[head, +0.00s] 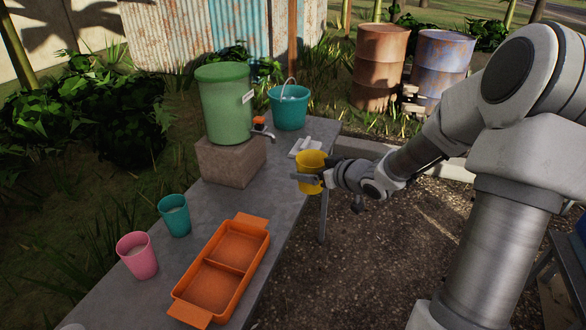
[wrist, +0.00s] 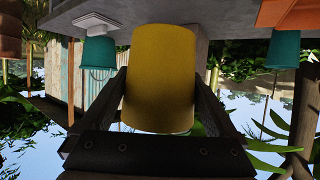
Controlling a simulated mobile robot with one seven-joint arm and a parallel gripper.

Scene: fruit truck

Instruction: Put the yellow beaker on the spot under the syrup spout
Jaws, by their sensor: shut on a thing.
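The yellow beaker (head: 309,166) is held upright off the right edge of the grey table, near table height. It also fills the middle of the wrist view (wrist: 158,80), which looks upside down. My gripper (head: 314,180) is shut on its sides, with a finger on each side in the wrist view (wrist: 165,85). The syrup spout (head: 268,134) sticks out low on the green barrel (head: 225,108), which stands on a stone block (head: 228,160). The beaker is to the right of the spout and apart from it. No marked spot shows clearly under the spout.
A teal bucket (head: 289,108) and white flat things (head: 305,148) lie behind the beaker. A teal cup (head: 174,215), a pink cup (head: 138,256) and an orange divided tray (head: 238,258) stand at the near end. The table (head: 265,190) is bare between tray and spout.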

